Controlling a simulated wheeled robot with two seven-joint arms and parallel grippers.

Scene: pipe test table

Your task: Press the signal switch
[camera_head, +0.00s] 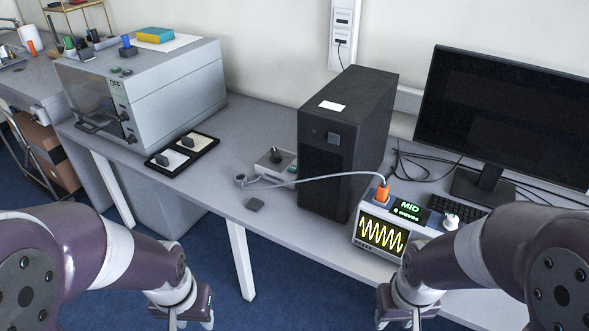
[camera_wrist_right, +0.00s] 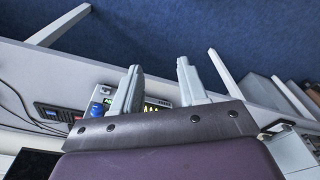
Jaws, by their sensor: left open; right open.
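A signal device (camera_head: 388,231) sits near the front edge of the table. Its dark screen (camera_head: 381,234) shows a yellow wave, and a small display (camera_head: 410,210) reads "MID" in green. An orange plug (camera_head: 383,192) with a grey cable stands on its top, and a white knob (camera_head: 450,222) is at its right side. I cannot tell which part is the signal switch. My right gripper (camera_head: 393,318) is open and empty, in front of and below the device; in the right wrist view (camera_wrist_right: 158,88) part of the device shows behind its fingers. My left gripper (camera_head: 192,320) is open, low at the left, away from the table top.
A black computer tower (camera_head: 345,140) stands left of the device. A monitor (camera_head: 508,115) and keyboard (camera_head: 455,203) are at the right. A small switch box (camera_head: 275,163), a tray with two switches (camera_head: 182,152) and a grey oven (camera_head: 145,92) stand further left. The table's front edge lies between.

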